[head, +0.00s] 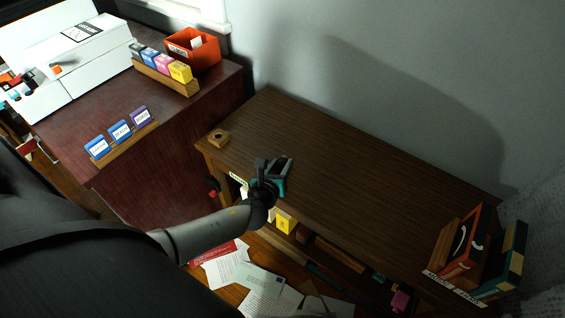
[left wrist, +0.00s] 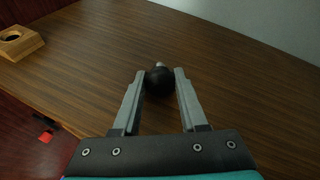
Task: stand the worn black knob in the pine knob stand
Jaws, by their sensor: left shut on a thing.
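The worn black knob (left wrist: 159,80) is a dark ball with a small pale stub on its far side. In the left wrist view it sits between the fingertips of my left gripper (left wrist: 160,78), which is shut on it. In the head view my left gripper (head: 277,168) is over the front part of the brown desk, and I cannot make out the knob there. The pine knob stand (left wrist: 17,42) is a small wooden block with a round hole, at the left in the left wrist view. It also shows on the desk's left corner in the head view (head: 218,138). My right gripper is not in view.
The brown desk top (head: 340,170) is mostly clear. Books in a holder (head: 470,250) stand at its right end. A red-brown cabinet (head: 170,130) at the left bears a white printer (head: 90,60), ink boxes (head: 165,68) and an orange bin (head: 193,48). Papers (head: 250,285) lie below the desk.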

